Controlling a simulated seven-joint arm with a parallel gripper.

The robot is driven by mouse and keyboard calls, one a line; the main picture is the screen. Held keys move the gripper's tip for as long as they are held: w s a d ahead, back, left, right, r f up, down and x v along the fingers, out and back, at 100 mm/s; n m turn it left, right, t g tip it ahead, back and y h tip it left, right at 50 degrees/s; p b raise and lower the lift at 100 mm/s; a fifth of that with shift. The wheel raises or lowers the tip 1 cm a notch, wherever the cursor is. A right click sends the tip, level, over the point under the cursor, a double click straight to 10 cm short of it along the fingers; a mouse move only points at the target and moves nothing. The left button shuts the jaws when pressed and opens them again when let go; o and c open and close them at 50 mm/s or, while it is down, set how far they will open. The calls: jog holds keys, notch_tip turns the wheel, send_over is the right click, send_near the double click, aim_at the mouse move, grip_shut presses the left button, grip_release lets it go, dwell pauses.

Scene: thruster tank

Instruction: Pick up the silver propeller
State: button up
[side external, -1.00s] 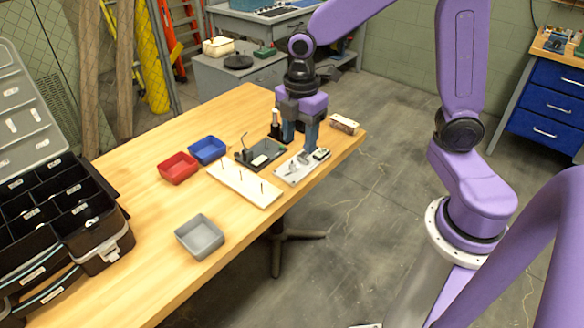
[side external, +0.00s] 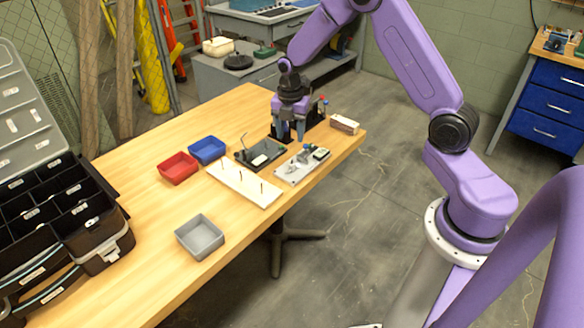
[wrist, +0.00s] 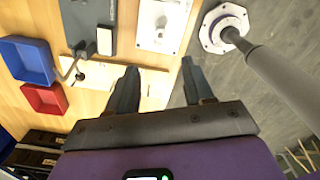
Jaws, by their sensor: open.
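A light plate (side external: 286,175) with small silver-grey parts lies near the table's right edge in the side view. One small silver part (side external: 307,148) there may be the silver propeller, but it is too small to be sure. The wrist view shows the plate (wrist: 176,40) at the top, with a small silver piece (wrist: 160,22) on it. My gripper (side external: 290,136) is above the far end of the table, behind the plate. In the wrist view my gripper (wrist: 160,65) has its fingers apart with nothing between them.
A dark plate (side external: 245,158) with a thin upright arm stands left of the light plate. A white board with pegs (side external: 240,184), blue bin (side external: 207,149), red bin (side external: 178,168) and grey bin (side external: 200,237) are nearby. A small box (side external: 344,124) sits at the right edge.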

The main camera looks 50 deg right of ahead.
send_over(292, 162)
jog(key=f, duration=0.6)
jog(key=shift+a+f, duration=0.2)
jog(key=shift+a, duration=0.1)
jog(key=shift+w+d+f, duration=0.1)
jog(key=shift+d+f, duration=0.1)
jog(key=shift+f, duration=1.2)
jog(key=shift+d+f, duration=0.15)
jog(key=shift+f, duration=1.25)
grip_shut()
